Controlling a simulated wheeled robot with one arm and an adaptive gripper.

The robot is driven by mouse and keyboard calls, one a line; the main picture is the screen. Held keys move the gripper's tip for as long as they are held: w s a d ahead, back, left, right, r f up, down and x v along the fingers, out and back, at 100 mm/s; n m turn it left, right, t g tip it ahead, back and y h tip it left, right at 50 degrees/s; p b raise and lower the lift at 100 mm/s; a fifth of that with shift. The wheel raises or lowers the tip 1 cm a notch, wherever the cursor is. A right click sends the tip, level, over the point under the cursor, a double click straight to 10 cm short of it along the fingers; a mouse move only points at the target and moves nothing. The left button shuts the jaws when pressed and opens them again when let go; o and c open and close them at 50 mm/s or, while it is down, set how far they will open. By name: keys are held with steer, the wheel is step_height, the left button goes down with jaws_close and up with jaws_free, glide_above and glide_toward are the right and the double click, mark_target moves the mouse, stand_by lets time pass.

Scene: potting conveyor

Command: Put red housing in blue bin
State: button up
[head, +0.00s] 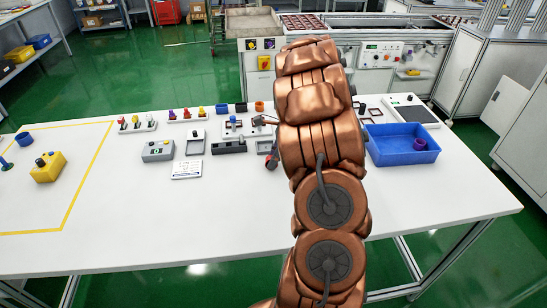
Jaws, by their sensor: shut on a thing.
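The blue bin (379,158) stands on the right part of the white table, to the right of my arm. A small purple housing (420,145) lies inside it at its right end. My arm fills the middle of the view and hides most of my gripper (272,151); only a dark part shows at the arm's left edge. A dark red piece, which looks like the red housing (270,164), shows at that part, and my gripper appears shut on it. How it sits between the fingers is hidden. It is left of the bin and apart from it.
Left of my arm stand grey fixtures (158,151), a label card (186,169), coloured knobs and a row of small housings, including a black one (241,107). A dark flat tray (412,113) lies behind the bin. The table's front is clear. A yellow block (47,168) stands far left.

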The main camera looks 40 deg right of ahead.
steer(key=shift+f, duration=0.1)
steer(key=o, duration=0.9)
steer(key=shift+b+v, duration=1.15)
steer(key=shift+v, duration=5)
